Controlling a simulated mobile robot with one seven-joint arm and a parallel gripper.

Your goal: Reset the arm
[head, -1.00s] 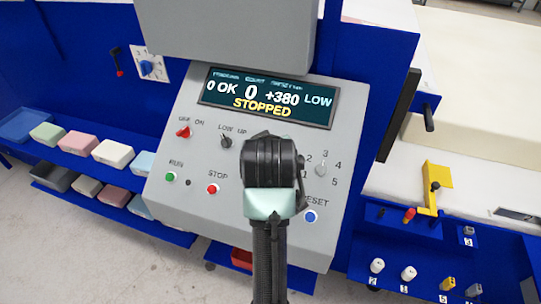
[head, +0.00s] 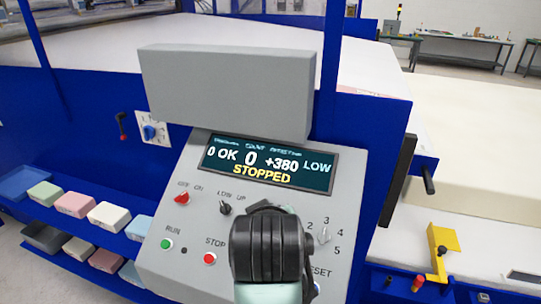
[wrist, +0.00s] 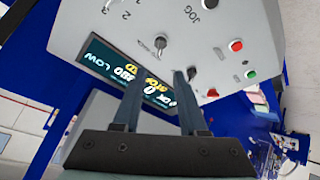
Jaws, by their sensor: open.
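My gripper is open and empty in the wrist view (wrist: 158,85), its two dark fingers apart in front of the control panel's display. In the head view my dark wrist hides the fingers and covers the panel's lower middle. The grey control panel (head: 190,225) has a display (head: 268,163) reading "0 OK 0 +380 LOW" and "STOPPED". The blue reset button is mostly hidden behind my wrist. Whether the fingers touch the panel cannot be told.
Red, green and black controls sit on the panel, including the red stop button (head: 210,258). Blue shelves at left hold coloured blocks (head: 75,204). A yellow bracket (head: 440,250) stands at right. A grey box (head: 230,90) rises above the panel.

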